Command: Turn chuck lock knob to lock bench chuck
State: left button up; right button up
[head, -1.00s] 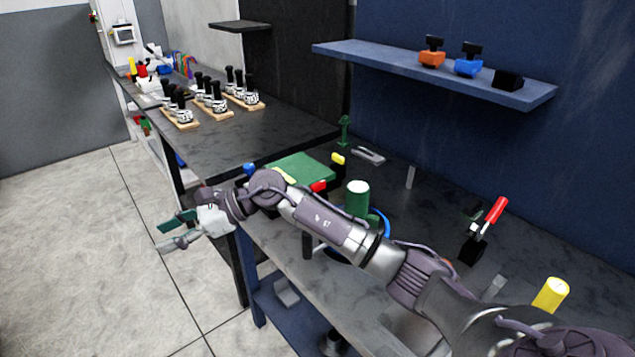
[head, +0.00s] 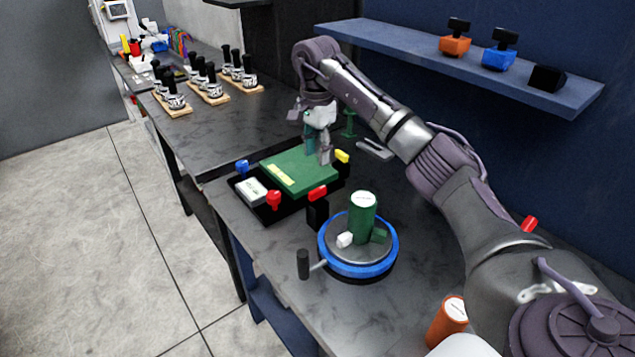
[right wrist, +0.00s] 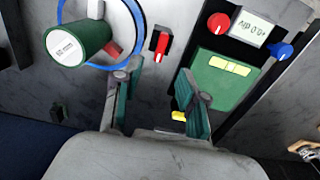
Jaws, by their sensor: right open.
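The bench chuck (head: 335,259) is a round grey plate with a blue ring, a green cylinder (head: 362,222) standing on it and a black-gripped handle (head: 303,264) at its left. A small red knob (head: 317,193) sits on a black block (head: 317,214) beside the ring; in the right wrist view it is a red lever (right wrist: 162,46) on a black plate. I cannot tell whether it is locked. My right gripper (head: 322,158) points down over the right part of the green plate, open and empty; its fingers (right wrist: 160,100) are apart, below the lever in the wrist view.
A black unit with a green plate (head: 300,170), a red knob (head: 273,199), a blue knob (head: 242,166) and a yellow knob (head: 342,156) adjoins the chuck. A blue shelf (head: 430,60) hangs behind. An orange cylinder (head: 446,322) stands at the front right.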

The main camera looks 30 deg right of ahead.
pick_arm(q)
jog(key=s+a+r+p, duration=0.1)
jog(key=s+a, duration=0.2)
jog(key=s, duration=0.2)
pick_arm(e)
send_over(318, 190)
jog(key=f, duration=0.4)
jog(key=shift+s+a, duration=0.15)
jog(key=shift+a, duration=0.05)
jog(key=shift+d+f, duration=0.2)
jog(key=shift+f, duration=1)
jog(key=f, duration=0.1)
jog(key=f+p, duration=0.1)
jog(key=f, duration=0.2)
jog(key=shift+w, duration=0.25)
jog(key=shift+f+p, duration=0.25)
jog(key=shift+p, duration=0.05)
jog(key=shift+f, duration=0.4)
jog(key=shift+c, duration=0.6)
jog(key=c, duration=0.5)
grip_shut()
pick_arm(q)
jog(key=w, duration=0.1)
jog(key=w+d+r, duration=0.2)
jog(key=shift+w, duration=0.25)
